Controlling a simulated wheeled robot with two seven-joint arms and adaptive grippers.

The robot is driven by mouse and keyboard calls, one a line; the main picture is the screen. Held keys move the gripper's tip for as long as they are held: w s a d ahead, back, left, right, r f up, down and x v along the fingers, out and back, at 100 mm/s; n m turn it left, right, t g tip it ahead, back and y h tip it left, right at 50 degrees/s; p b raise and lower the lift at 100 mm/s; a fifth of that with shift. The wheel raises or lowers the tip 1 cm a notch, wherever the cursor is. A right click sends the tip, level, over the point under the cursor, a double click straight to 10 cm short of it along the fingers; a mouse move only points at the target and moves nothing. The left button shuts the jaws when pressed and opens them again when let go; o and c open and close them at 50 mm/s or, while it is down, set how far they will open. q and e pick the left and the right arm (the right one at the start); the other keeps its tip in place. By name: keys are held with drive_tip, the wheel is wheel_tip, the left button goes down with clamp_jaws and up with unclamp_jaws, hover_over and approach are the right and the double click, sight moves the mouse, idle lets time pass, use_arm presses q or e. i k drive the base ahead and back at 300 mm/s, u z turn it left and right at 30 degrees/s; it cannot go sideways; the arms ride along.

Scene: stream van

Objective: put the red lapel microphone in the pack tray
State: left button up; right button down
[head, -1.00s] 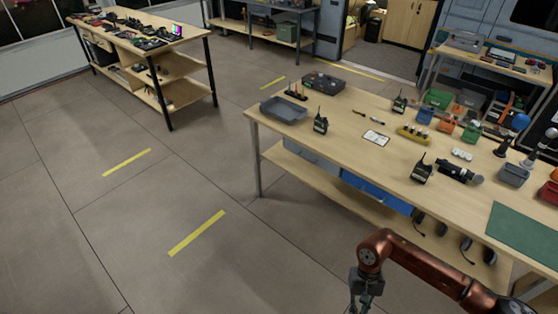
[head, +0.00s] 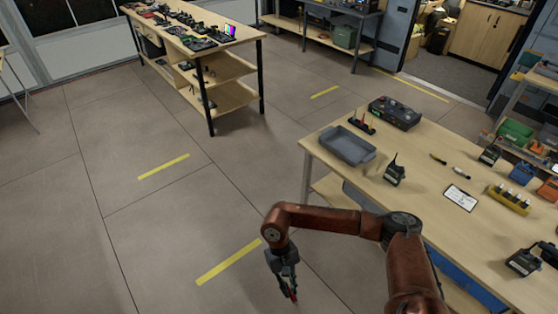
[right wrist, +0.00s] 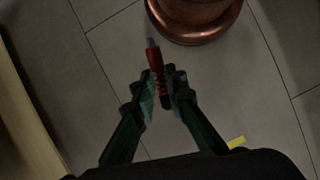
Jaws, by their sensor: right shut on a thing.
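The red lapel microphone (right wrist: 155,62) is a slim red piece with a pale tip and a ribbed lower part. In the right wrist view it stands out between the fingertips of my right gripper (right wrist: 164,92), which is shut on it. In the head view the right gripper (head: 288,286) hangs over open floor, left of the near workbench, with the red microphone (head: 293,296) at its tips. An open grey tray (head: 347,146), apparently the pack tray, lies empty on that bench's left corner, up and right of the gripper. My left gripper is not in view.
Beside the tray on the workbench (head: 420,150) are a dark box (head: 394,113), a small rack (head: 361,124) and a radio pack (head: 394,170). A white card (head: 461,197) lies further right. Another bench (head: 228,33) stands at the back. The floor between is clear.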

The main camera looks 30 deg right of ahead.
sight(346, 148)
drive_tip(key=u, duration=0.2)
drive_tip(key=i, duration=1.6)
drive_tip(key=z, duration=0.65)
drive_tip(key=i, duration=1)
drive_tip(key=z, duration=1)
